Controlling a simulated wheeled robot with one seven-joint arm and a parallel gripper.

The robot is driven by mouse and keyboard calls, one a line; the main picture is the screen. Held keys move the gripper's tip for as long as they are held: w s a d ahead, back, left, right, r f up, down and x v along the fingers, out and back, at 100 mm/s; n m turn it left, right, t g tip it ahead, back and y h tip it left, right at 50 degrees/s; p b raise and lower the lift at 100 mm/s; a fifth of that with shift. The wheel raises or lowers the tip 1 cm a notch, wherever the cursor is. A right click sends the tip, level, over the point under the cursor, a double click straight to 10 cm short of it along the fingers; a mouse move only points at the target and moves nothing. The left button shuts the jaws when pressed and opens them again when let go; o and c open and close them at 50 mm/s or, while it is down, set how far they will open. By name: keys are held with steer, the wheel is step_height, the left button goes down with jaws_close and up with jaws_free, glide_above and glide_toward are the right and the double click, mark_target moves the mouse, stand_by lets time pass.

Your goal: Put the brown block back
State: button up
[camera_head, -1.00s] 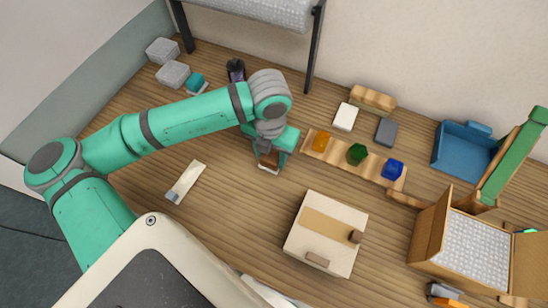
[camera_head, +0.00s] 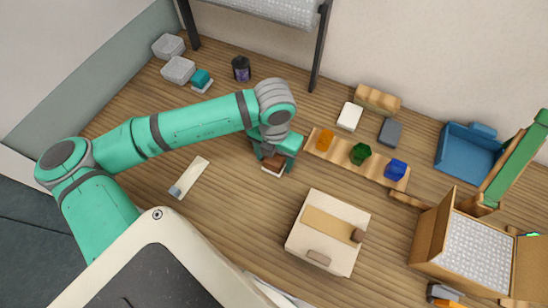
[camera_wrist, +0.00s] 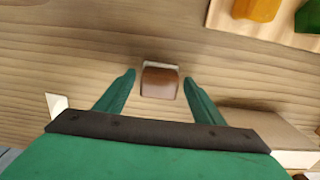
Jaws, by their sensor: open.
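The brown block (camera_head: 273,163) stands on a small pale pad on the table, left of the wooden strip (camera_head: 370,171). My gripper (camera_head: 276,157) is open at the block and partly hides it in the head view. In the wrist view, the brown block (camera_wrist: 160,83) lies between the two green fingertips (camera_wrist: 159,78), with a gap on each side. A pale edge shows behind it. I cannot tell how far the fingertips are above the table.
The strip carries orange (camera_head: 325,139), green (camera_head: 360,153) and blue (camera_head: 395,169) pieces. A pale box (camera_head: 325,240) stands in front to the right. A flat white-and-grey piece (camera_head: 189,177) lies left. A dark jar (camera_head: 241,68) stands behind. The table between is clear.

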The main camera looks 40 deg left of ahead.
mark_target(275, 159)
step_height(275, 159, up, 12)
stand_by(0.5)
steer(key=shift+r, duration=0.1)
steer(key=shift+d, duration=0.1)
